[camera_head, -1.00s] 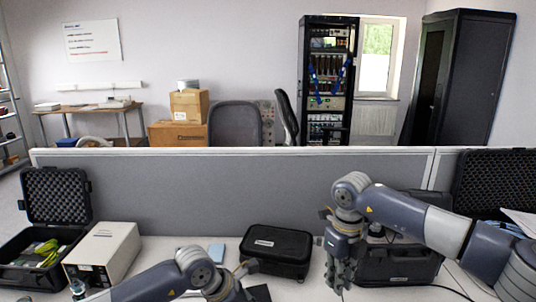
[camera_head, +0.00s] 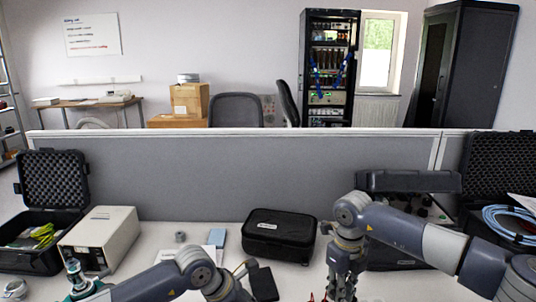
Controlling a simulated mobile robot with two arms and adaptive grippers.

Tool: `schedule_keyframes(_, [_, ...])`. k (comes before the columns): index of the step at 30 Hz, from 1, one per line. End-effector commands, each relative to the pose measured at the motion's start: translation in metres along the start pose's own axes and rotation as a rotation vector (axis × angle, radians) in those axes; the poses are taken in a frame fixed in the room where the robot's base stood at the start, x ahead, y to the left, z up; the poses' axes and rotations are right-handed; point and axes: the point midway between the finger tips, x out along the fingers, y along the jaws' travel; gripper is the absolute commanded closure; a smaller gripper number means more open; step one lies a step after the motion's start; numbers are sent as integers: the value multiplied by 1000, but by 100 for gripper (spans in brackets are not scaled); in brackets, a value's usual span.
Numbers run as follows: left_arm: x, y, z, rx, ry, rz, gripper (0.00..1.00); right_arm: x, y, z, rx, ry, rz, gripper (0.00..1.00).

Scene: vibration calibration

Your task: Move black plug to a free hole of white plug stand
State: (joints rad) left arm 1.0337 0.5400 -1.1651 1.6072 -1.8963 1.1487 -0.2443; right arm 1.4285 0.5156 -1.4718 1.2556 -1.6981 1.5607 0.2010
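I cannot make out the black plug or the white plug stand in this view. My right gripper (camera_head: 341,292) hangs fingers down over the front of the white table, right of the middle. Its fingertips are at or past the bottom edge, so I cannot tell whether it is open or shut.
A closed black case (camera_head: 279,236) lies between my arms at the back. A white box device (camera_head: 98,238) and an open black case (camera_head: 40,240) stand left. A grey divider (camera_head: 230,180) bounds the table behind.

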Motion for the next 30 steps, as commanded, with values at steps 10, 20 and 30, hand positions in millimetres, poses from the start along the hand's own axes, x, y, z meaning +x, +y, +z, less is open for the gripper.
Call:
schedule_keyframes(10, [5, 0, -3, 0, 0, 0, 100, 9, -2, 0, 1, -1, 0, 100])
schedule_keyframes(20, [6, 0, -3, 0, 0, 0, 100, 10, -1, -1, 1, 0, 0, 100])
schedule_keyframes(30, [8, 0, -5, 0, 0, 0, 100, 17, -1, -1, 1, 0, 0, 100])
